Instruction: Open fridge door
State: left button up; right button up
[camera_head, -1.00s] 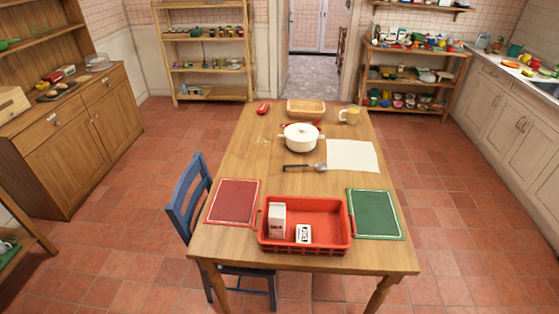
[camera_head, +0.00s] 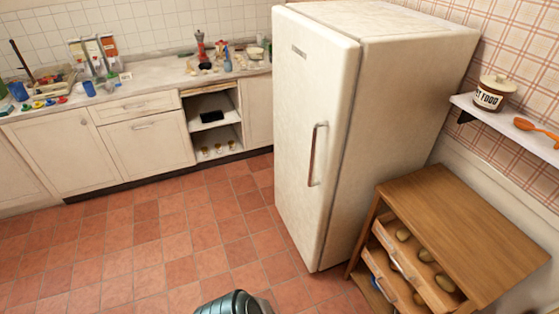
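A tall cream fridge (camera_head: 310,120) stands right of centre in the head view. Its door faces left and towards me and is shut. A vertical metal handle (camera_head: 317,155) sits on the door near its right edge, about halfway up. Neither of my grippers shows in the view, so I cannot see whether they are open or shut.
A wooden cabinet (camera_head: 450,225) with drawers pulled partly out, holding potato-like items, stands right of the fridge. A dark ribbed bin-like object (camera_head: 234,304) is at the bottom edge. Counters (camera_head: 140,85) line the back left. The tiled floor (camera_head: 150,255) before the fridge is clear.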

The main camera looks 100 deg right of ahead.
aim_at(316, 68)
jog(key=z, duration=3.6)
